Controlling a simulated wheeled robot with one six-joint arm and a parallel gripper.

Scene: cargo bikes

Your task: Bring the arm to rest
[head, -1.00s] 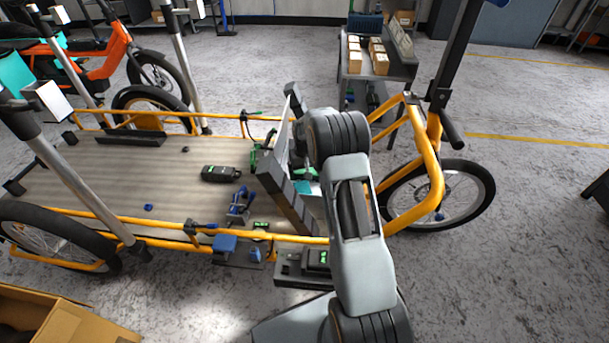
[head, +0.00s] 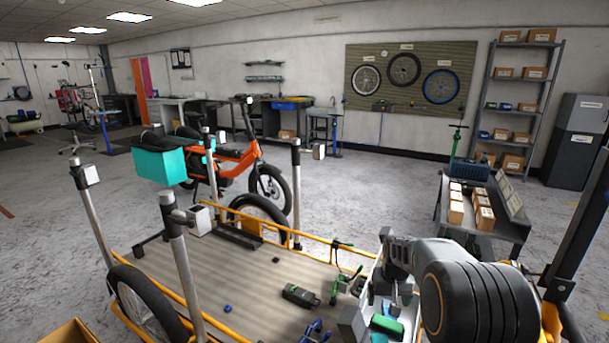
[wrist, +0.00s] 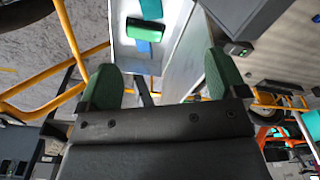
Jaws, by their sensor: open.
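My gripper (wrist: 160,78) shows in the wrist view with its two green-padded fingers spread wide apart and nothing between them. Beyond the fingertips is a pale surface with a green and white piece (wrist: 146,31) and a teal piece on it; both are apart from the fingers. In the head view my arm (head: 470,300) is raised at the lower right, bent over the front end of the cargo bike's deck (head: 225,285). It hides part of the bike's front, and the fingers are hard to make out there.
A black and green device (head: 300,295) and small blue parts lie on the deck. Upright posts (head: 185,265) stand along the deck. A cart with cardboard boxes (head: 456,208) stands behind my arm. An orange bike (head: 235,162) is farther back. Open floor lies beyond.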

